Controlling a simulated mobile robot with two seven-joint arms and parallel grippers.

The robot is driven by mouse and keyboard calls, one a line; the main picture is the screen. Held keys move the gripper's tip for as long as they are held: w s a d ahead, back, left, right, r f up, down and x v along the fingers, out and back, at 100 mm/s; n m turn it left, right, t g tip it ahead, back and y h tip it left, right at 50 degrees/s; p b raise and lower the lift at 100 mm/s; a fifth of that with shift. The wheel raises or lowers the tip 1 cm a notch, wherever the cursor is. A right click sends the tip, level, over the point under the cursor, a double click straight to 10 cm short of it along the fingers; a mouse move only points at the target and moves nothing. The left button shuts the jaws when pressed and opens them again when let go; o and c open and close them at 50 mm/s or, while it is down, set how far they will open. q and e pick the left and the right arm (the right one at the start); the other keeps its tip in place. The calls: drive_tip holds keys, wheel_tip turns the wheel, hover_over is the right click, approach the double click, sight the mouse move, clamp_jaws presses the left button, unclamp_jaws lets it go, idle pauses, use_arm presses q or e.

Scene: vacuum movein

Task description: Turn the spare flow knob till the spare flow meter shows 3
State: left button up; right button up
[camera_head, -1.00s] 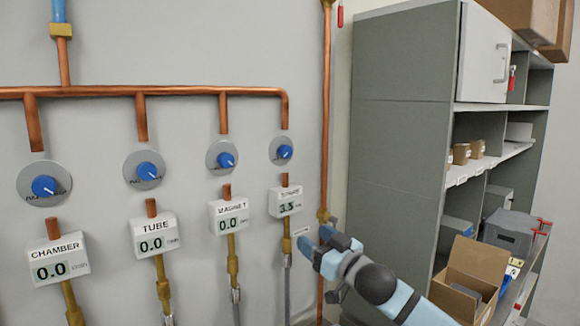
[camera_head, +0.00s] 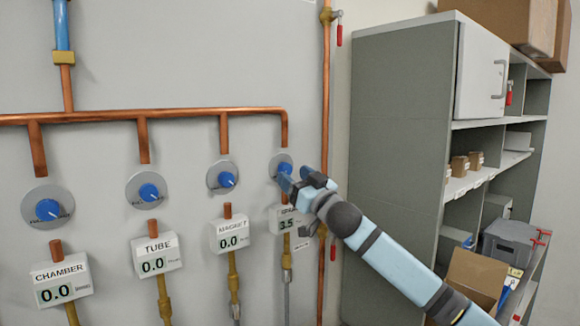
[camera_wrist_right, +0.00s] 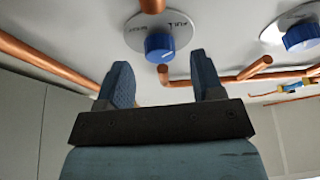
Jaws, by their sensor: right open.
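The spare flow knob is a blue knob (camera_head: 284,168) on a round grey plate, at the right end of the row on the wall. Below it, the spare flow meter (camera_head: 287,224) seems to read 3.5; its label is partly covered by my gripper. My right gripper (camera_head: 296,180) is open, just below and right of the knob, overlapping its lower edge in the head view. In the right wrist view the spare knob (camera_wrist_right: 160,46) stands ahead, across the gap between the open fingers (camera_wrist_right: 168,82), apart from both. My left gripper is out of view.
The magnet knob (camera_head: 226,179) and magnet meter (camera_head: 231,236), reading 0.0, stand just left. The tube meter (camera_head: 154,262) and chamber meter (camera_head: 58,287) also read 0.0. A vertical copper pipe (camera_head: 325,110) runs close right, then a grey shelf unit (camera_head: 400,130).

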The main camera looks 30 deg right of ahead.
sight(285, 169)
drive_tip(key=shift+x, duration=1.25)
drive_tip(key=c, duration=0.9)
drive_tip(key=shift+f+m, duration=0.1)
drive_tip(key=shift+m, duration=0.3)
